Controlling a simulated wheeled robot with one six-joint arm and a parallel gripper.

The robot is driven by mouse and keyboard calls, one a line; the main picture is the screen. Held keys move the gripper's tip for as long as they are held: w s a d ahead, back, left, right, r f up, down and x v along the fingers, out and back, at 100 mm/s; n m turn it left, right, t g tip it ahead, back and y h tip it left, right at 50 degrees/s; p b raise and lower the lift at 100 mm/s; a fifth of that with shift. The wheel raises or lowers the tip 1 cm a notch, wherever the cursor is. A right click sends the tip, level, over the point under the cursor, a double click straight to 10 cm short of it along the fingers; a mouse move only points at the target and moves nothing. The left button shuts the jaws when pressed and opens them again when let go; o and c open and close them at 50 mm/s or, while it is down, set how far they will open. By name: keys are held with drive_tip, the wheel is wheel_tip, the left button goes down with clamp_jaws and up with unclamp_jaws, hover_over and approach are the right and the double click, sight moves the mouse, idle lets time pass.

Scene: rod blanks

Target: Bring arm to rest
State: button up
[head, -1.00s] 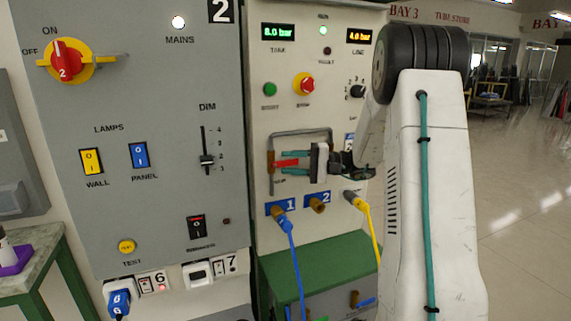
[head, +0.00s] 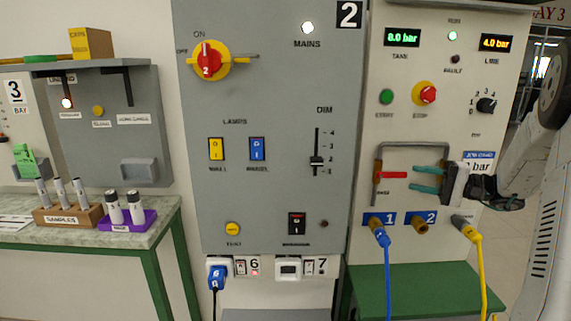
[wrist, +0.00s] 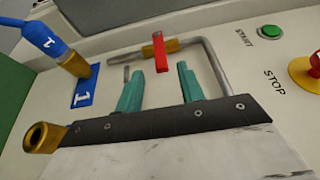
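My gripper (head: 416,180) is in front of the right-hand panel, pointing left, with its two teal fingers apart and nothing between them. The wrist view shows the same open fingers (wrist: 158,86). A red lever handle (head: 393,174) lies just beyond the fingertips, inside a grey metal guard bar (head: 412,144). In the wrist view the red handle (wrist: 160,50) is past the fingertips and looks clear of them. My arm comes in from the right edge of the head view.
A blue hose (head: 387,270) hangs from port 1 and a yellow hose (head: 478,262) right of brass port 2 (head: 420,228). A green bench (head: 425,285) stands below. On the left, a table holds a sample rack (head: 68,215) and a purple holder (head: 128,222).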

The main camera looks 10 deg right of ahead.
drive_tip(key=s+a+r+n+g+h, duration=0.2)
drive_tip(key=s+a+g, duration=0.35)
drive_tip(key=a, duration=0.65)
drive_tip(key=s+a+r+n+g+h, duration=0.15)
drive_tip(key=s+a+g, duration=0.35)
drive_tip(key=a, duration=0.6)
drive_tip(key=s+a+f+n+h, duration=0.1)
drive_tip(key=s+h, duration=0.4)
drive_tip(key=s, duration=0.5)
drive_tip(key=s+a+f+n+t+h, duration=0.1)
drive_tip(key=s+a+f+n+h, duration=0.1)
drive_tip(key=s+h, duration=0.4)
drive_tip(key=s+f+n, duration=0.1)
drive_tip(key=s, duration=0.3)
drive_tip(key=shift+s+f, duration=0.15)
drive_tip(key=shift+s, duration=0.25)
